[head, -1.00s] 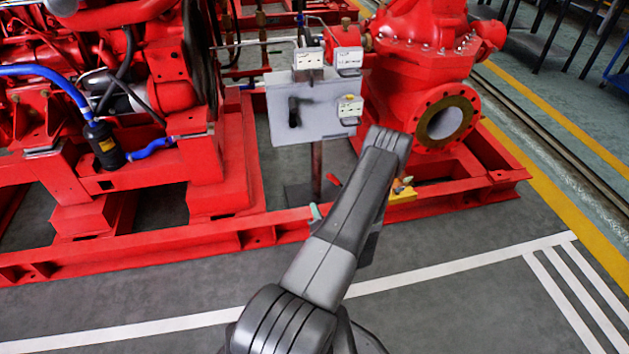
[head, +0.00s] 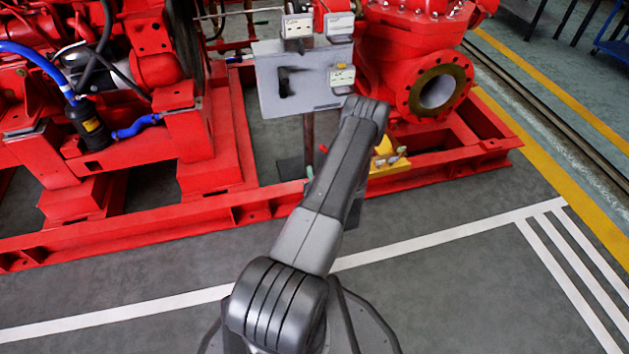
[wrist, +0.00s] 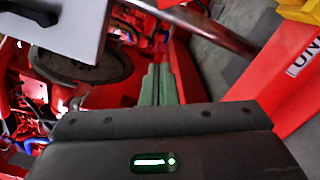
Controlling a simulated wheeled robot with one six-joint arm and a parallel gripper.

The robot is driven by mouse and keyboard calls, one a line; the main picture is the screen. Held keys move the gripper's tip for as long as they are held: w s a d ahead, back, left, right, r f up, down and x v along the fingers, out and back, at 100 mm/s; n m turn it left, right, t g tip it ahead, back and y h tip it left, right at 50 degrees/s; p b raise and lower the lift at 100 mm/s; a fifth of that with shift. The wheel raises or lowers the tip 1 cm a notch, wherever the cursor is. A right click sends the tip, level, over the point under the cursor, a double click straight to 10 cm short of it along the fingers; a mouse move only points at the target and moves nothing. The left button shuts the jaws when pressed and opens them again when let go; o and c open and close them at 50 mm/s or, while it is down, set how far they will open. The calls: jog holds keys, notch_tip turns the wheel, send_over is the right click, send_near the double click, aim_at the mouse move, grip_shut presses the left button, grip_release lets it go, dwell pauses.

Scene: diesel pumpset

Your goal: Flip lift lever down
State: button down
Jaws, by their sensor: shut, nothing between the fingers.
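A grey panel (head: 300,82) stands on a post in the head view, with a black handle (head: 286,82) on its face. A small red lever-like piece (head: 323,148) shows beside the post, and a yellow block (head: 380,160) with a small handle sits right of my arm. I cannot tell for certain which is the lift lever. My gripper's green fingers (wrist: 158,85) are shut and empty in the wrist view, apart from the panel (wrist: 60,25) and its black handle (wrist: 30,12). In the head view my arm mostly hides the gripper; only a green bit shows left of it.
A red base frame (head: 140,228) runs across in front of the machinery. A red pump (head: 425,60) with an open flange is at right. In the wrist view the metal post (wrist: 210,27) and a red beam (wrist: 285,80) are near the fingers. The grey floor (head: 470,290) in front is clear.

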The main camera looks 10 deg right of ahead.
jog(key=w+d+r+b, duration=0.2)
jog(key=w+d, duration=0.1)
jog(key=w, duration=0.2)
jog(key=shift+w+d, duration=0.2)
jog(key=shift+w, duration=0.2)
